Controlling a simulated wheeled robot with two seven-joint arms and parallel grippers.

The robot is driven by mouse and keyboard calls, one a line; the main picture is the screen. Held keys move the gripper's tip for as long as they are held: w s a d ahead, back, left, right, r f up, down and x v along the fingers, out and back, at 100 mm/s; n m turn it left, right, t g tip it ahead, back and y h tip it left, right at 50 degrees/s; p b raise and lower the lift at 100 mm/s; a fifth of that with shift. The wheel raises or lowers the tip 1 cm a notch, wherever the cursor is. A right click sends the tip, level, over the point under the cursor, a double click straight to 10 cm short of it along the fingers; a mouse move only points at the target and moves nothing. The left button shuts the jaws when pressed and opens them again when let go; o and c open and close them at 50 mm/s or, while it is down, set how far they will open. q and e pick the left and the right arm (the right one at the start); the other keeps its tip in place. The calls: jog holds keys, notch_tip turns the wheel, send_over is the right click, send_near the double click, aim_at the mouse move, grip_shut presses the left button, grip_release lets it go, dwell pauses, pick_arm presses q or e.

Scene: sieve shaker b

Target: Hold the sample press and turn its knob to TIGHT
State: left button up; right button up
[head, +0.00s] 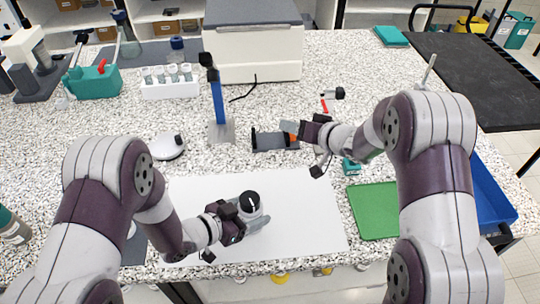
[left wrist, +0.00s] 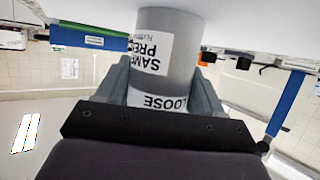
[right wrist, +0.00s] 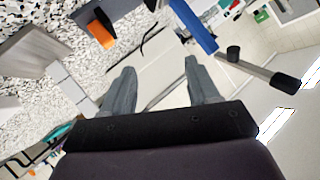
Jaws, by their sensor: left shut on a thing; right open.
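The sample press (head: 251,212) is a grey cylinder with a black knob (head: 249,199) on top, standing on the white sheet. The knob bears a white mark; I cannot read its setting in the head view. My left gripper (head: 247,221) is shut around the press body from the front. In the left wrist view the press (left wrist: 168,50) sits between the two fingers, with its labels inverted, one reading LOOSE. My right gripper (head: 288,128) is open and empty, away from the press, near a dark holder. Its spread fingers (right wrist: 161,86) show in the right wrist view.
The dark holder with orange parts (head: 268,141) and a blue-posted stand (head: 217,105) are behind the white sheet (head: 310,215). A white round device (head: 167,147) is at left. A green mat (head: 373,211) and blue tray (head: 492,196) are at right. The sheet is otherwise clear.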

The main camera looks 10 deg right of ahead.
jog(key=s+d+f+n+g+y, duration=0.1)
jog(key=s+f+n+y, duration=0.1)
jog(key=s+f+n, duration=0.3)
jog(key=s+f+n+g+y, duration=0.1)
jog(key=s+n+y, duration=0.2)
jog(key=s, duration=0.4)
jog(key=n+g+y, duration=0.2)
jog(key=n+y, duration=0.2)
jog(key=n, duration=0.1)
send_near(259, 202)
jog(key=shift+n+y, duration=0.3)
jog(key=x, duration=0.6)
jog(key=f+x, duration=0.1)
jog(key=x, duration=0.3)
jog(key=shift+w+d, duration=0.15)
jog(key=c, duration=0.8)
